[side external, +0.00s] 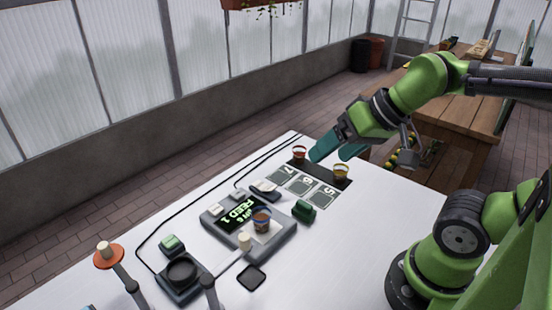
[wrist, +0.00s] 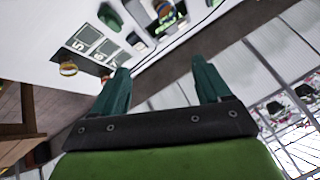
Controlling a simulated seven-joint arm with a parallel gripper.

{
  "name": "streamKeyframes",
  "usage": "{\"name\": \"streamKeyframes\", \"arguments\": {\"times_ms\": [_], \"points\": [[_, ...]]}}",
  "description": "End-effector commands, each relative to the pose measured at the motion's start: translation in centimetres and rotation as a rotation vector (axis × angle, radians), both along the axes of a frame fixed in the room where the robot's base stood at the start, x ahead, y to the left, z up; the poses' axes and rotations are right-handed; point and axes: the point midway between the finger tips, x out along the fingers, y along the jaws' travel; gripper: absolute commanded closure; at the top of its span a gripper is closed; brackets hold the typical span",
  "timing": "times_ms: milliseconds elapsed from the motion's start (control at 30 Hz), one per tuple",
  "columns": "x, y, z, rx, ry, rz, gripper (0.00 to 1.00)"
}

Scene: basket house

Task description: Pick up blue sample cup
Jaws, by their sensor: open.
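The blue sample cup (side external: 262,219), with brown-red contents, stands upright on the grey device with the green "FEED 1" display (side external: 237,214) on the white table. In the wrist view a small cup-like shape shows at the top edge, cut off and too small to name surely. My gripper (side external: 323,153) hangs above the far end of the table, well apart from the blue cup. Its two teal fingers are spread with nothing between them, as the wrist view also shows (wrist: 160,68).
A red cup (side external: 299,154) and a yellow cup (side external: 341,173) stand on a dark strip by the numbered cards (side external: 303,184), near my gripper. A dark green block (side external: 304,211) sits right of the device. A black round holder (side external: 181,272) and posts stand in front. The right of the white table (side external: 370,225) is clear.

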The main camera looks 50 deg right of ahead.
Motion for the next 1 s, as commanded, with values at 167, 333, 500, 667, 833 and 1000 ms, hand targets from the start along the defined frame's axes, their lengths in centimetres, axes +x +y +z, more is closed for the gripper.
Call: {"name": "streamKeyframes", "arguments": {"times_ms": [167,333,500,667,833,1000], "points": [[0.2,0.4,-0.8,-0.001,0.035,0.017,0.24],[2.8,1.6,-1.6,-0.025,0.151,0.074,0.24],[7.0,3.5,-2.4,-0.074,0.323,0.135,0.24],[10.5,5.3,-3.6,-0.126,0.475,0.160,0.24],[13.2,6.3,-4.0,-0.168,0.577,0.141,0.24],[13.3,6.0,-3.2,-0.172,0.604,0.106,0.24]]}}
